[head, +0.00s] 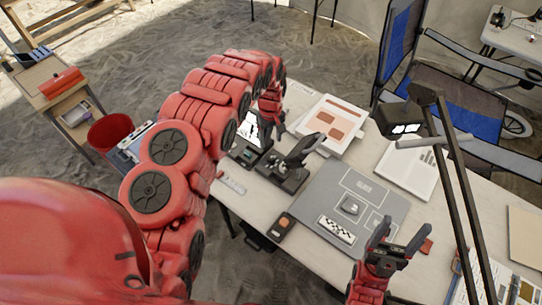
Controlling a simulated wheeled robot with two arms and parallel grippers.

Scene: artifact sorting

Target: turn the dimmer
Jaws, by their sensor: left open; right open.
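A small dark box with an orange top (283,224), which looks like the dimmer, lies at the near edge of the table, left of the grey mat. Its knob is too small to make out. My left arm arches in from the left, and its gripper (273,123) hangs over the far left part of the table, beyond the box and apart from it. Its fingers are hard to make out, but it appears open and empty. My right gripper (396,238) is open and empty at the table's near side, right of the box, with its fingers pointing up in the picture.
A grey mat (385,198) holds a small grey object (351,206) and a checkered scale strip (337,230). A black stand-like device (285,172) stands behind the box. A desk lamp (404,126) reaches over the right side.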

